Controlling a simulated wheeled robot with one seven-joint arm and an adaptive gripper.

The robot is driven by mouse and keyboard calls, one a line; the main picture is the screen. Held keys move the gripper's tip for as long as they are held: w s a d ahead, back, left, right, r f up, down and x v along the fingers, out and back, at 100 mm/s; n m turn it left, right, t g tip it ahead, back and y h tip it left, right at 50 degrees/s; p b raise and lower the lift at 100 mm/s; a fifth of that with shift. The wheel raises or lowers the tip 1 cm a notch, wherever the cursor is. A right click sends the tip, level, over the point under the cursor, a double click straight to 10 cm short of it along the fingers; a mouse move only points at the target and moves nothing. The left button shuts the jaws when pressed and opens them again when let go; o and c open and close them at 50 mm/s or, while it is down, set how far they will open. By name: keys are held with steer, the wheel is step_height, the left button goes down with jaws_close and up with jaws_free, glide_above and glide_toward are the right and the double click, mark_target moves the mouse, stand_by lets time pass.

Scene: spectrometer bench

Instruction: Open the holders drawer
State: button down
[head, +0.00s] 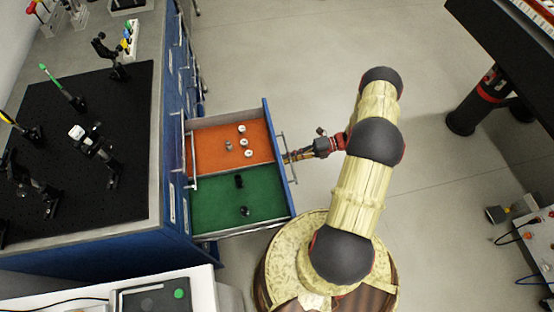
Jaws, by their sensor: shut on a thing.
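A blue-fronted drawer (268,117) is pulled well out from the blue bench. Its inside has an orange section (206,148) at the back, holding several small pale round pieces, and a green section (272,196) at the front, holding two small black pieces. A long bar handle (288,166) runs along the drawer front. My gripper (288,157) is at the handle, shut on it, with my arm reaching in from the right. The fingertips are small in this view.
The bench top carries a black perforated board (100,190) with several post-mounted parts. A white surface with a dark device (152,298) is at the lower left. A dark table (520,50) stands upper right, equipment (528,235) lower right. Grey floor between is clear.

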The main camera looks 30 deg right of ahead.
steer(key=shift+v, duration=0.8)
steer(key=shift+f, duration=0.15)
steer(key=c, duration=2)
jaws_free()
steer(key=v, duration=1.2)
